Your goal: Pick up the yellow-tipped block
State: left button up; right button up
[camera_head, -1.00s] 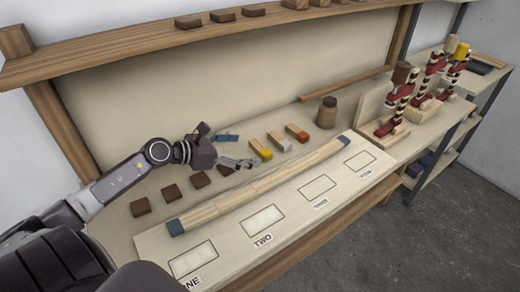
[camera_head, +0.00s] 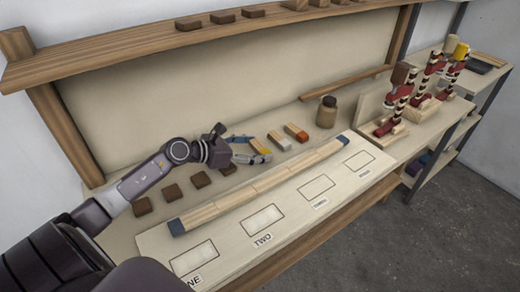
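The yellow-tipped block (camera_head: 265,150) lies on the bench, its yellow end facing the front. It is partly hidden by my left gripper (camera_head: 250,148). The gripper reaches in from the left with its fingers spread, one toward the back and one toward the front, close to the block's left side. I cannot tell whether the fingers touch it. My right gripper is not in view.
Just right lie a white-tipped block (camera_head: 280,141) and a red-tipped block (camera_head: 297,133), then a brown jar (camera_head: 327,112). Dark brown blocks (camera_head: 201,180) lie to the left. A long wooden bar (camera_head: 260,188) lies in front, on a labelled board (camera_head: 225,228).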

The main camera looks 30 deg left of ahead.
pick_arm(q)
jog(key=c, duration=0.4)
